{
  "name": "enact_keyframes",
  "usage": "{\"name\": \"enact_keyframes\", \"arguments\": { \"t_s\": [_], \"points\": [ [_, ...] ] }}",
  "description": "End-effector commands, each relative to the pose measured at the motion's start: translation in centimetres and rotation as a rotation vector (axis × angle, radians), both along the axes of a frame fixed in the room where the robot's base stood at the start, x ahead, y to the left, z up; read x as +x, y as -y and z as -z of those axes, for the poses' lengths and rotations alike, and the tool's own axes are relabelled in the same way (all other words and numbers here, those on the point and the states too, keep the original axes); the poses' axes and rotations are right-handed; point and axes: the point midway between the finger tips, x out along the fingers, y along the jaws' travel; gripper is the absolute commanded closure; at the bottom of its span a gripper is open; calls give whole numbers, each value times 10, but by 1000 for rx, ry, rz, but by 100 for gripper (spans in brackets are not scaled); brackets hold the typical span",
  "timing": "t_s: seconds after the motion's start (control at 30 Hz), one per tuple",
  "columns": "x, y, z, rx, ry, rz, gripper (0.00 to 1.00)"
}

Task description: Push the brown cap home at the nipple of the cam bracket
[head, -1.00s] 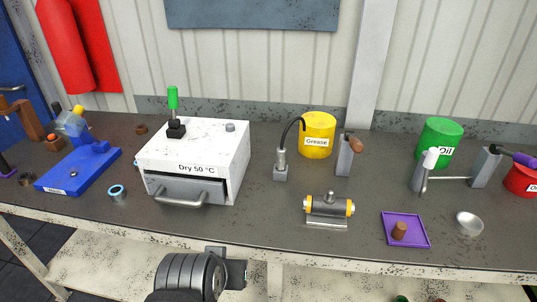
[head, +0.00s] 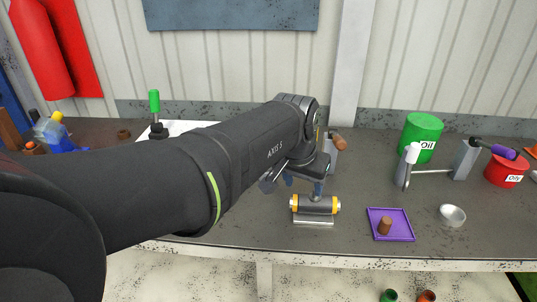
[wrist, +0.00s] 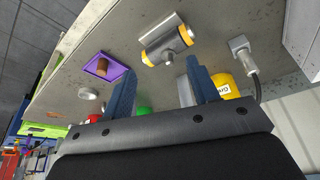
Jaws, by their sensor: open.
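The brown cap (head: 385,226) stands upright on the purple tray (head: 404,237), right of the bracket; the wrist view shows the cap (wrist: 103,66) too. The piece I take for the cam bracket (head: 315,206) is a grey cylinder with yellow ends on a light base; it also shows in the wrist view (wrist: 165,42). Its top, where a small nipple stood earlier, is partly covered by my gripper in the head view. My gripper (head: 303,184) is open and empty, just above and behind the bracket. Its two blue fingers (wrist: 160,66) stand apart in the wrist view.
A metal bowl (head: 453,215) is right of the tray. Bench between bracket and tray is clear.

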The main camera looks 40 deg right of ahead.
Motion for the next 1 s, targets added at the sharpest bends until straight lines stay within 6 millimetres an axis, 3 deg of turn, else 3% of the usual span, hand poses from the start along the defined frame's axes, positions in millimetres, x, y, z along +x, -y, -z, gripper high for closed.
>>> {"name": "enact_keyframes", "arguments": {
  "t_s": [0.03, 0.2, 0.4, 0.6, 0.73, 1.0],
  "points": [
    [-9, 24, -1, 21, -6, 42, 46],
    [-45, 93, -2, 89, -22, 170, 46],
    [-96, 158, 5, 161, -29, 299, 46],
    [-128, 188, 12, 200, -29, 364, 46],
    [-133, 193, 20, 207, -29, 374, 46],
    [-133, 200, 74, 209, -30, 373, 46]
  ]
}}
